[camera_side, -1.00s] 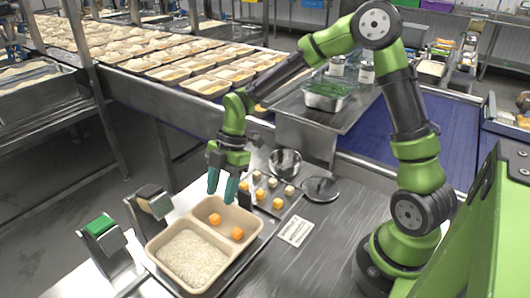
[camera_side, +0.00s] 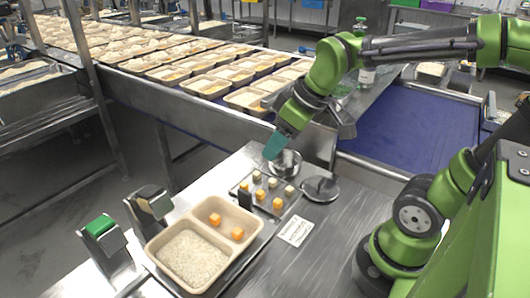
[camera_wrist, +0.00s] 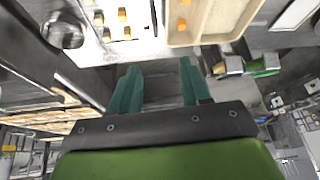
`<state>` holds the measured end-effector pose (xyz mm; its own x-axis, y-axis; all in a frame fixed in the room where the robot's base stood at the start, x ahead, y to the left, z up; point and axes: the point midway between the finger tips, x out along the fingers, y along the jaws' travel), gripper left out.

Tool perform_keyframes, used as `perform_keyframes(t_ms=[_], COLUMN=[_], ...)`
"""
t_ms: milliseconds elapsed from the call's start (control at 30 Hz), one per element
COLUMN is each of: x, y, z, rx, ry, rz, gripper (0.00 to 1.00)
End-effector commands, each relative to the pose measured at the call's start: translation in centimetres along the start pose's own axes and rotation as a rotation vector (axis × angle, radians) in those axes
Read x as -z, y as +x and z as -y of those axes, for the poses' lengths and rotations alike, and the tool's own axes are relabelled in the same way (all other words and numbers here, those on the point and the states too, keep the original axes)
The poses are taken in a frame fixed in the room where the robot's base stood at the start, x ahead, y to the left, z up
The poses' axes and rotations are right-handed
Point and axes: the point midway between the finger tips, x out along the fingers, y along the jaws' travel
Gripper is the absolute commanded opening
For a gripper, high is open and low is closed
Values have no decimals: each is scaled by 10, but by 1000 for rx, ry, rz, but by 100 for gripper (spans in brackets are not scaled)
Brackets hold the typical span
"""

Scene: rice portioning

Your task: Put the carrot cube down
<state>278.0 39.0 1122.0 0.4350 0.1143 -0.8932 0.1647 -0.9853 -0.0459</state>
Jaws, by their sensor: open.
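Two orange carrot cubes lie apart in the upper compartment of the beige tray (camera_side: 254,232): one carrot cube (camera_side: 215,219) and another carrot cube (camera_side: 237,233). Rice (camera_side: 192,259) fills the larger compartment. My gripper (camera_side: 274,147) is up and away from the tray, above the metal bowl behind the small cube tray. In the wrist view its teal fingers (camera_wrist: 160,80) are spread with nothing between them. The tray also shows at the top of the wrist view (camera_wrist: 208,38), with a carrot cube (camera_wrist: 181,25) in it.
A small tray (camera_side: 251,183) holds several orange and pale cubes. A metal bowl (camera_side: 288,165) and a round metal dish (camera_side: 321,189) stand behind and beside it. A label card (camera_side: 295,230) lies right of the tray. Two stands, one green-topped (camera_side: 100,226), are at left.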

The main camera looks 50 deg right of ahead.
Motion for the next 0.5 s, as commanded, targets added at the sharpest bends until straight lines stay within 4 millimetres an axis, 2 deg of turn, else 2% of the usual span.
perform_keyframes(t_ms=[33,200,300,500], x=[-9,-28,-32,-33], y=[-11,-27,-30,-30], z=[2,2,2,2], rx=[5,53,72,76], ry=[116,415,492,514], rz=[-53,-149,-170,-172], gripper=[47,47,47,47])
